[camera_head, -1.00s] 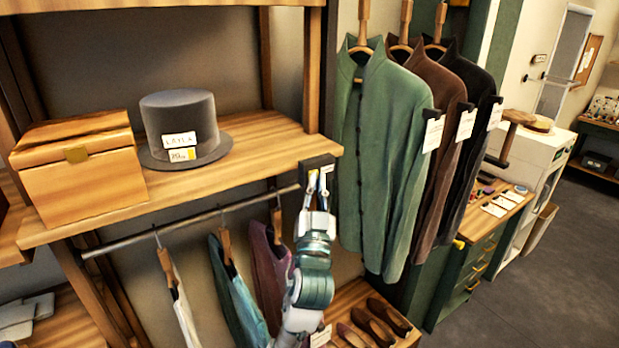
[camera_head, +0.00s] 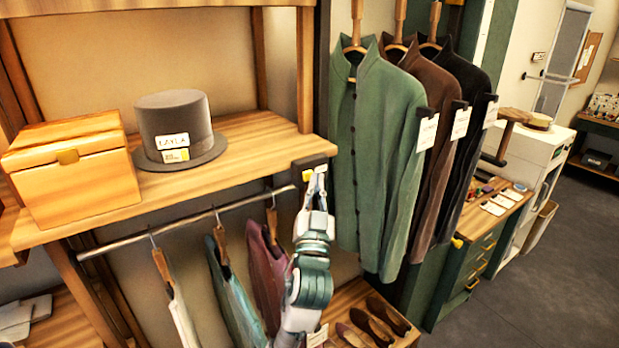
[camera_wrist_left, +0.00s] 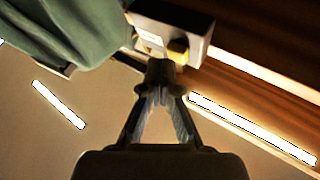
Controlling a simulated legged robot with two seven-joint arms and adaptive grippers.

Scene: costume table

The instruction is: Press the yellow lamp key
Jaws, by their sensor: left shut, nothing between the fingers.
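The yellow lamp key (camera_wrist_left: 178,51) sits on a small dark switch box (camera_head: 311,166) fixed to the shelf's front right corner. The key also shows as a small yellow patch in the head view (camera_head: 306,175). The box carries a white label. My left gripper (camera_wrist_left: 160,72) is shut and empty, its fingertips at the lower edge of the box, just beside the key in the wrist view. It also shows in the head view (camera_head: 316,180), just below the box. I cannot tell whether the fingertips touch the key. My right gripper is out of view.
A grey top hat (camera_head: 177,125) and a wooden box (camera_head: 75,170) stand on the shelf (camera_head: 250,150). A green coat (camera_head: 375,150) hangs close to the right of my left arm. Garments hang from a rail (camera_head: 190,222) below. Bright strips show in the wrist view.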

